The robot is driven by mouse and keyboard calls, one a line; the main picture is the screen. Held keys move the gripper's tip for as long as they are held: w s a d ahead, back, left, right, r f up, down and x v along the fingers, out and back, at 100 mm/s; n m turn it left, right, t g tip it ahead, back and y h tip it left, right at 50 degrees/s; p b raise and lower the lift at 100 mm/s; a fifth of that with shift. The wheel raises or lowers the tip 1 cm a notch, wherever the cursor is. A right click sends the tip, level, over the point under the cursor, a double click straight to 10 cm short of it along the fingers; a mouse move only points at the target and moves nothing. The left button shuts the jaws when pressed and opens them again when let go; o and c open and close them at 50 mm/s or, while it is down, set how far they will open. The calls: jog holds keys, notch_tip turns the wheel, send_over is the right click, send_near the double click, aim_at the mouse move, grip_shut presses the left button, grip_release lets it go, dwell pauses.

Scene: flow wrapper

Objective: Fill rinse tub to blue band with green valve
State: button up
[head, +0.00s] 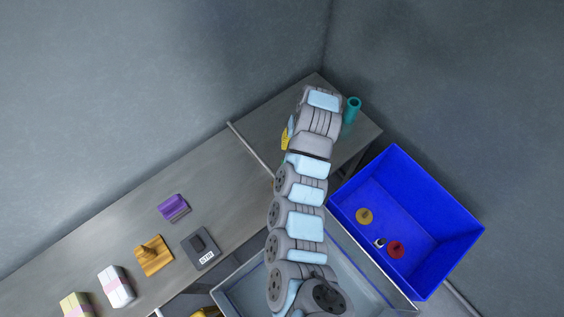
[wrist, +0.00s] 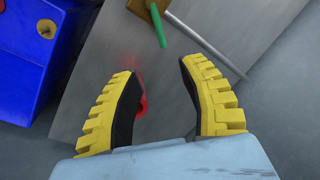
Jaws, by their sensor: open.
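My gripper (wrist: 157,72) is open in the wrist view, with its two yellow-and-black fingers apart and nothing held between them. A green lever (wrist: 158,25) on a brass-brown body (wrist: 143,6) shows beyond the fingertips, at the top of the wrist view. It is apart from the fingers. In the head view, my arm hides most of the gripper; a yellow part (head: 285,138) shows at its left. A grey tub (head: 235,292) stands under my arm, perhaps the rinse tub. No blue band or water level can be made out.
A blue bin (head: 455,258) with several small parts stands right of the tub. A teal cylinder (head: 352,110) stands at the table's (head: 225,165) far end. A grey rod (wrist: 205,44) lies right of the lever.

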jog(key=shift+a+f, duration=0.55)
jog(key=shift+f, duration=2.2)
jog(key=shift+a+f, duration=0.5)
jog(key=shift+f, duration=2.25)
jog(key=shift+a+f, duration=0.55)
jog(key=shift+f, duration=2.2)
grip_shut()
jog(key=shift+f, duration=0.1)
